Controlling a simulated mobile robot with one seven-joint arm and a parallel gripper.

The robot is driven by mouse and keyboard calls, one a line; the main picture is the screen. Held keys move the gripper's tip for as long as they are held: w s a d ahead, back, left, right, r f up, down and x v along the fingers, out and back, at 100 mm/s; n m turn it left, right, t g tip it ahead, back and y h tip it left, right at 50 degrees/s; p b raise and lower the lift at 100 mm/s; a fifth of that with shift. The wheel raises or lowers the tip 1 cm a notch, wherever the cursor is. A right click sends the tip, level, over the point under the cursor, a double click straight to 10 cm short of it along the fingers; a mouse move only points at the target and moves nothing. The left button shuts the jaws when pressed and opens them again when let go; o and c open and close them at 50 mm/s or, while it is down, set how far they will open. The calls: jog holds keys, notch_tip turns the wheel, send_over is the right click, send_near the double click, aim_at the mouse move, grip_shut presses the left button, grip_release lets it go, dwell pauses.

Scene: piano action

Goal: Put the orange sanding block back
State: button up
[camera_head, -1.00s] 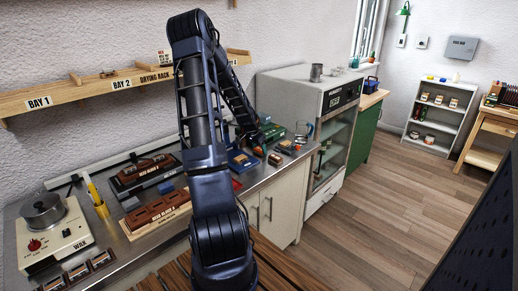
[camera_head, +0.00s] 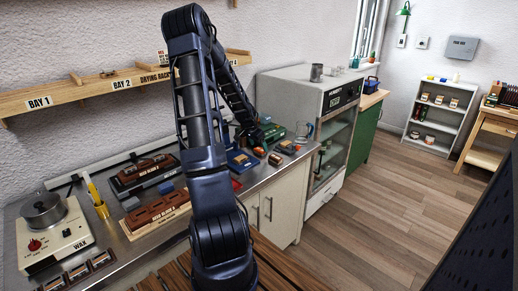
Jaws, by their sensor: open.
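My gripper (camera_head: 256,138) is at the far end of my dark arm, low over the back part of the steel bench (camera_head: 150,243). It is small and partly hidden by my arm; its jaws are open. A small orange piece (camera_head: 259,151) shows right below it, which looks like the orange sanding block, though I cannot tell for sure or see whether the fingers touch it. A small brown-orange block (camera_head: 275,159) lies just to the right of it. A blue tray (camera_head: 241,161) lies to the left, partly behind my arm.
A green box (camera_head: 272,133), an orange-topped item (camera_head: 288,147) and a glass jug (camera_head: 303,132) stand near the gripper. The oven cabinet (camera_head: 312,95) rises to the right. Nearer are the wax pot (camera_head: 43,210), a yellow cup (camera_head: 101,209) and two labelled brown blocks (camera_head: 158,212). A wall shelf (camera_head: 100,90) hangs behind.

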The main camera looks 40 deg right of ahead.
jog(key=v, duration=0.9)
jog(key=a+r+n+t+y, duration=0.1)
jog(key=a+r+n, duration=0.25)
jog(key=a, duration=0.55)
jog(key=w+a+r+n+t+y, duration=0.1)
jog(key=a+r+n, duration=0.1)
jog(key=a+r, duration=0.5)
jog(key=a+r+n+t+y, duration=0.1)
jog(key=a+r+n, duration=0.2)
jog(key=a, duration=0.9)
jog(key=s+a+r+n, duration=0.3)
jog(key=s+a+n, duration=0.1)
jog(key=s+a, duration=0.4)
jog(key=s+a+r+n+t+y, duration=0.1)
jog(key=s+a+r+n, duration=0.2)
jog(key=a, duration=1)
jog(key=s+n, duration=0.2)
jog(key=s, duration=0.3)
jog(key=shift+s+a+t+y, duration=0.25)
jog(key=shift+s+t+y, duration=0.05)
jog(key=shift+o, duration=0.4)
jog(key=shift+r+n, duration=0.1)
jog(key=shift+n, duration=0.15)
jog(key=o, duration=0.4)
jog(key=shift+c, duration=0.2)
